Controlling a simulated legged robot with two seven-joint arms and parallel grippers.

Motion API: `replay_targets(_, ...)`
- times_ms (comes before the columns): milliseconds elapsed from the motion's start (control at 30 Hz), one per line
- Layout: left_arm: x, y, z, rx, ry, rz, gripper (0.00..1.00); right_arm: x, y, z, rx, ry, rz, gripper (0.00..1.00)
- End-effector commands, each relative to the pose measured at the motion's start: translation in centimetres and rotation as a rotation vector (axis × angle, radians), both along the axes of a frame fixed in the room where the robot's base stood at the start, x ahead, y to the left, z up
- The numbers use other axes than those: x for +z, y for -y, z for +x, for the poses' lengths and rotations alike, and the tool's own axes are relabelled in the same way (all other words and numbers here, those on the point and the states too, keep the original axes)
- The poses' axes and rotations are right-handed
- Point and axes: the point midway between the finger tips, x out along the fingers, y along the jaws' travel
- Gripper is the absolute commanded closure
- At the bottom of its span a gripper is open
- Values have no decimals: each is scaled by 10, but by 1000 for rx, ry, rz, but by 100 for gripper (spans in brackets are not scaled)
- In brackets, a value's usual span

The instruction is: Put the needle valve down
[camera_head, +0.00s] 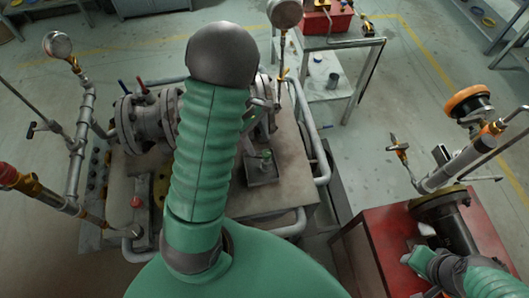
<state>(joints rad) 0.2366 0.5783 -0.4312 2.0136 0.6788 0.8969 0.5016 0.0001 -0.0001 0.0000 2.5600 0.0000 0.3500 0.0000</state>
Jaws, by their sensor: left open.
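A small needle valve (265,156) with a green part stands on a dark square plate (262,173) on the workbench, right of my raised green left arm. My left gripper (258,116) shows partly behind that arm, above and apart from the valve. It is open, and I see nothing between its fingers. My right gripper (415,256) is low at the right, by the red stand; its jaws are too unclear to read.
The workbench (296,185) carries a large flanged gate valve (142,122) and pipes with gauges. A red stand (386,245) with another pipe fitting (447,222) is at the right. A small table (330,82) with a red box (326,20) stands behind. Bare floor lies between.

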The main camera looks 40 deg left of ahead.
Motion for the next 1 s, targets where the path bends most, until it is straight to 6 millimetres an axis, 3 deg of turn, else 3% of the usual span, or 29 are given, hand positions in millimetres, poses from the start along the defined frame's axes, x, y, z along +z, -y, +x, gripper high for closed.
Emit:
replay_targets(167, 21, -4, 0, -18, 3, 4, 44, 1, 0, 0, 0, 0, 0, 64)
replay_targets(233, 26, 14, -5, -141, 27, 34, 44, 1, 0, 0, 0, 0, 0, 64)
replay_targets(267, 29, 27, -8, -243, 48, 61, 44, 1, 0, 0, 0, 0, 0, 64)
replay_targets(400, 41, 95, -30, -945, 225, 259, 44, 0, 0, 0, 0, 0, 0, 64)
replay_targets(500, 51, 128, -39, -1376, 356, 394, 44, 0, 0, 0, 0, 0, 0, 64)
replay_targets(567, 54, 138, -41, -1526, 403, 443, 44, 0, 0, 0, 0, 0, 0, 64)
replay_targets(667, 54, 144, -41, -1605, 427, 469, 44, 0, 0, 0, 0, 0, 0, 64)
replay_targets(1000, 54, 141, -40, -1594, 424, 464, 44, 0, 0, 0, 0, 0, 0, 64)
